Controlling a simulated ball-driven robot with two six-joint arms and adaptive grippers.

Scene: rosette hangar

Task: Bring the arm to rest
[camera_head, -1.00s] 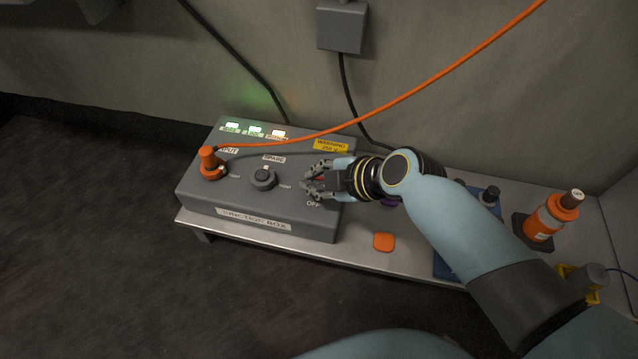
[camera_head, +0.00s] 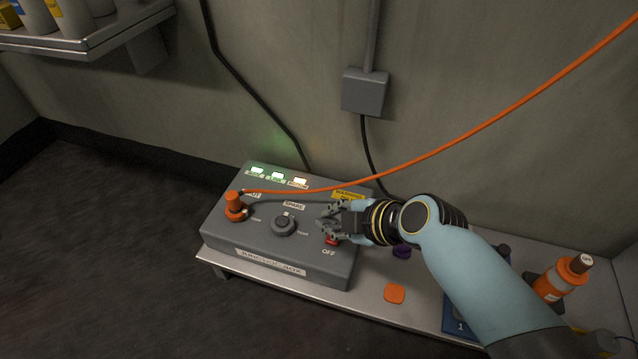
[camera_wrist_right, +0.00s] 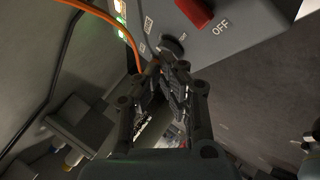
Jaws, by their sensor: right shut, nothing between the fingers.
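My right gripper (camera_head: 330,219) is shut and empty, held over the right part of the grey junction box (camera_head: 222,237). The right arm (camera_head: 480,285) reaches in from the lower right. A red switch (camera_head: 331,240) marked OFF shows just below the fingers. In the right wrist view the shut fingers (camera_wrist_right: 166,72) stand in front of the box, and the red switch (camera_wrist_right: 195,12) is apart from them at the top. My left gripper is not in view.
An orange plug (camera_head: 235,207) with an orange cable (camera_head: 480,130) sits at the box's left. A SPARE knob (camera_head: 284,225) is mid-box. The metal bench (camera_head: 365,301) holds an orange square (camera_head: 395,294), a purple object (camera_head: 402,252) and an orange bottle (camera_head: 557,280). A shelf (camera_head: 95,38) hangs upper left.

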